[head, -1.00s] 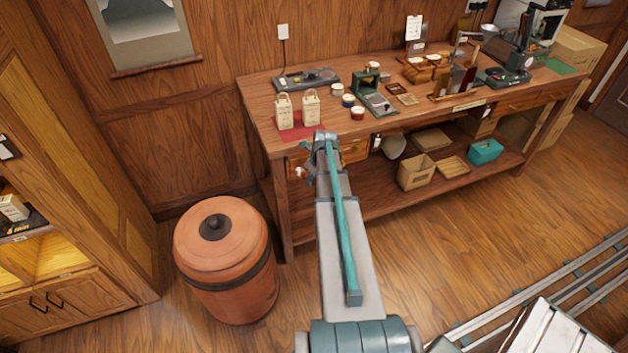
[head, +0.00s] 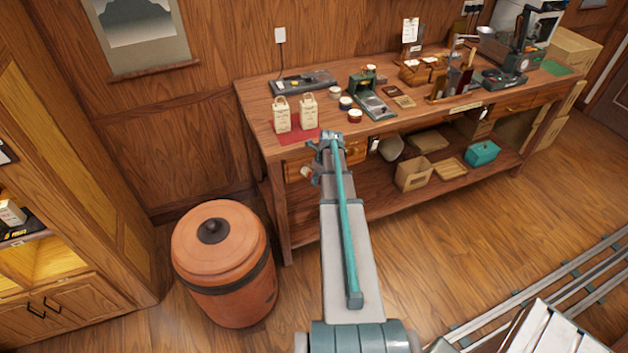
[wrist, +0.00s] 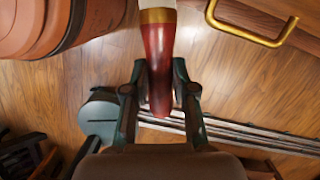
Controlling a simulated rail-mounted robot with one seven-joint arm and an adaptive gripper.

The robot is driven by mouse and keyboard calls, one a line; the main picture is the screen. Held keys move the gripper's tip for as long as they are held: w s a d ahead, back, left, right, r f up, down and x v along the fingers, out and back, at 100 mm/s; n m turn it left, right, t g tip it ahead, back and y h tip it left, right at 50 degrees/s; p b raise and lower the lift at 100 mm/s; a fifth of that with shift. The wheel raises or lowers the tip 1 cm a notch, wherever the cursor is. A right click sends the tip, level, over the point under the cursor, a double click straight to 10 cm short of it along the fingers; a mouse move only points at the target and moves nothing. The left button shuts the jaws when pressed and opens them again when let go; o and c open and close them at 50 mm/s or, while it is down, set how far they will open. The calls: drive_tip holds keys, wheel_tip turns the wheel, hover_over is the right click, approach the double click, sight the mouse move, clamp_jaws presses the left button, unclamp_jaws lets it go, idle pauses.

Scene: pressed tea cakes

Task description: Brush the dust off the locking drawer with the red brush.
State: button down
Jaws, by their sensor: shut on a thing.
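The red brush (wrist: 157,45) has a dark red handle, a gold band and pale bristles that run out of the top of the wrist view. My gripper (wrist: 159,72) is shut on its handle. In the head view, my gripper (head: 312,168) is small and partly hidden by my arm, in front of the bench's left end. A drawer front (head: 356,152) shows there under the bench top, partly behind my arm. In the wrist view, a brass pull (wrist: 255,30) on a wooden front lies right of the brush, apart from it. Dust cannot be made out.
A lidded terracotta bin (head: 222,262) stands left of the bench (head: 262,140). The bench top holds two paper bags on a red mat (head: 284,136), small jars and tools. A lower shelf holds a cardboard box (head: 413,174) and a teal bin (head: 482,152). Rails (head: 590,270) cross the floor at right.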

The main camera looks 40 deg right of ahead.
drive_tip(key=shift+s+d, duration=0.15)
drive_tip(key=shift+w+a, duration=0.4)
drive_tip(key=shift+a, duration=0.45)
drive_tip(key=shift+w+a, duration=0.4)
drive_tip(key=shift+a, duration=0.45)
idle(0.5)
drive_tip(key=s+a, duration=0.2)
drive_tip(key=s, duration=0.3)
drive_tip(key=shift+s, duration=0.35)
drive_tip(key=shift+s, duration=0.1)
idle(0.4)
